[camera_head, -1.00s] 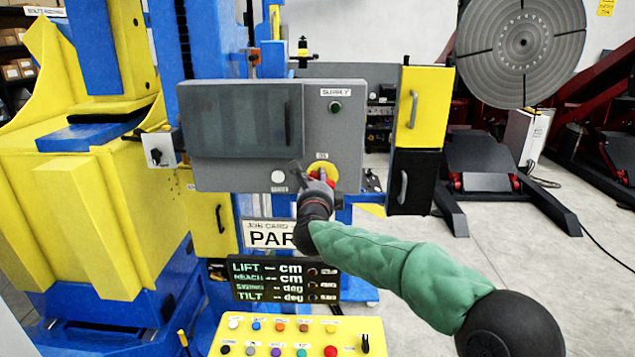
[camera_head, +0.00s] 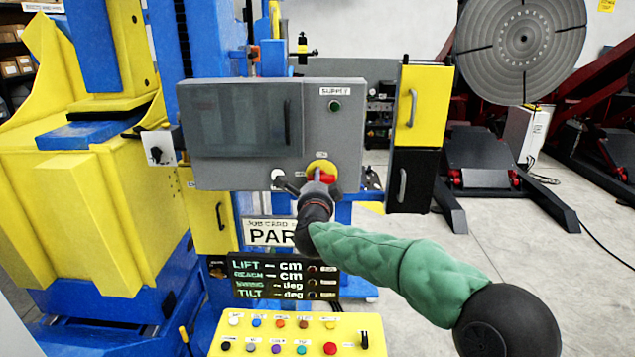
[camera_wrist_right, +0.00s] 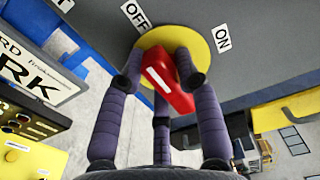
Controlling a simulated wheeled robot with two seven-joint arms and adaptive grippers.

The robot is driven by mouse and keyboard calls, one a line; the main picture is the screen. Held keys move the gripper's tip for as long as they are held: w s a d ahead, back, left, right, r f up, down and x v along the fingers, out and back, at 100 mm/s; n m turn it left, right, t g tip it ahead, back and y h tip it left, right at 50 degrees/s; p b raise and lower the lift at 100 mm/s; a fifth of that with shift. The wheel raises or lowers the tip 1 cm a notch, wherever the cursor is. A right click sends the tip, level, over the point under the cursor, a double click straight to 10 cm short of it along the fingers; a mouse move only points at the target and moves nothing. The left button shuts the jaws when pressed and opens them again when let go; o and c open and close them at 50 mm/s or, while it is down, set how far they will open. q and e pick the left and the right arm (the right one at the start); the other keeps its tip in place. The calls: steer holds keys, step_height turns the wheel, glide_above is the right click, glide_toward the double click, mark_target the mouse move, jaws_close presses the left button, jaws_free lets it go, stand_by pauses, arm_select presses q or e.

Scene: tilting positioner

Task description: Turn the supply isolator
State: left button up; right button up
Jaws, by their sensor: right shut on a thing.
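The supply isolator is a red handle (camera_head: 327,178) on a yellow round plate (camera_head: 321,166), low on the right of the grey panel. In the right wrist view the red handle (camera_wrist_right: 167,80) has a white mark and sits on the yellow plate (camera_wrist_right: 178,40), between the OFF label (camera_wrist_right: 136,14) and the ON label (camera_wrist_right: 223,39). My right gripper (camera_wrist_right: 165,78) is shut on the handle, its dark fingers on both sides. In the head view my right gripper (camera_head: 312,186) hides part of the handle. My left gripper is not in view.
The grey panel (camera_head: 260,180) has a dark window door and a green SUPPLY indicator (camera_head: 335,106). Below are a readout board (camera_head: 270,278) and a yellow button console (camera_head: 230,338). Yellow and black boxes (camera_head: 424,100) hang at the right. Open floor lies further right.

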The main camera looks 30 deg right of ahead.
steer(key=shift+r, duration=0.15)
steer(key=o, duration=1.1)
steer(key=shift+w, duration=0.1)
steer(key=v, duration=1.2)
